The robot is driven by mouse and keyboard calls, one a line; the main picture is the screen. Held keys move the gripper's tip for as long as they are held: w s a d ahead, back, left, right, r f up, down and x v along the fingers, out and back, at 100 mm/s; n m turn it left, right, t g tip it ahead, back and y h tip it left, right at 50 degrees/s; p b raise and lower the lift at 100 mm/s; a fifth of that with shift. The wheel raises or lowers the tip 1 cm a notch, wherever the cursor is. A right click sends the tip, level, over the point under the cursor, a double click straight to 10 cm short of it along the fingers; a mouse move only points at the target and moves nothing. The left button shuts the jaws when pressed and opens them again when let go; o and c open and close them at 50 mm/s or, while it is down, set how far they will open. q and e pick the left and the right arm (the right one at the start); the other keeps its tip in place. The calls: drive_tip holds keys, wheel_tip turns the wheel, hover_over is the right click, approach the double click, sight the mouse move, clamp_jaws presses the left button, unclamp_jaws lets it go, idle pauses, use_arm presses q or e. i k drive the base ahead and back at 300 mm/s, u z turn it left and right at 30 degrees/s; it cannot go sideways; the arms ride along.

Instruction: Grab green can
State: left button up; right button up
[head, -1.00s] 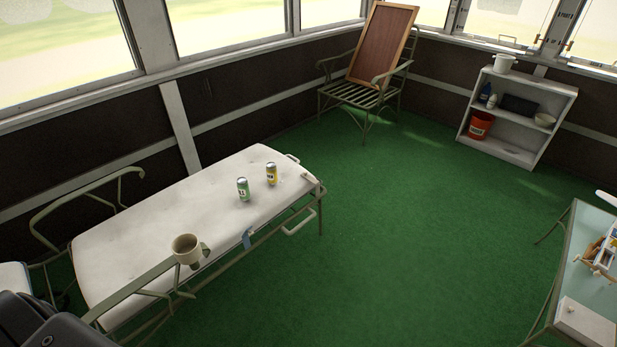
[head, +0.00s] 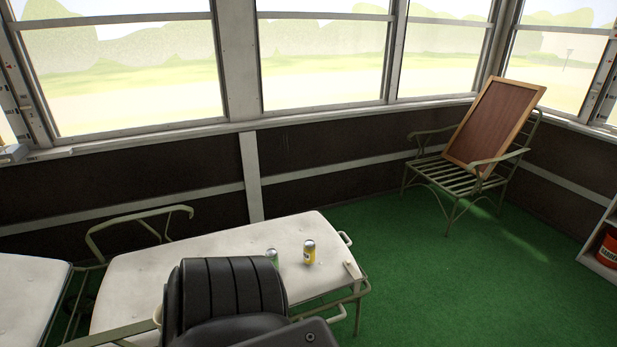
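The green can (head: 272,256) stands upright on the white cushioned lounger (head: 190,258), near its right end. A black padded part of my own body covers the can's lower part. A yellow can (head: 309,252) stands upright just to the right of the green can, a small gap apart, in full view. Neither gripper shows in the head view. I cannot see anything touching the green can.
A metal chair (head: 470,176) with a wood-framed board (head: 496,124) leaning on it stands at the back right. A red bucket (head: 608,248) on a white shelf shows at the right edge. Green carpet (head: 430,290) is clear right of the lounger.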

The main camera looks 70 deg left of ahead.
sight(271, 253)
drive_tip(key=u, duration=0.2)
drive_tip(key=i, duration=1.1)
drive_tip(key=u, duration=1.3)
drive_tip(key=i, duration=0.75)
drive_tip(key=u, duration=0.85)
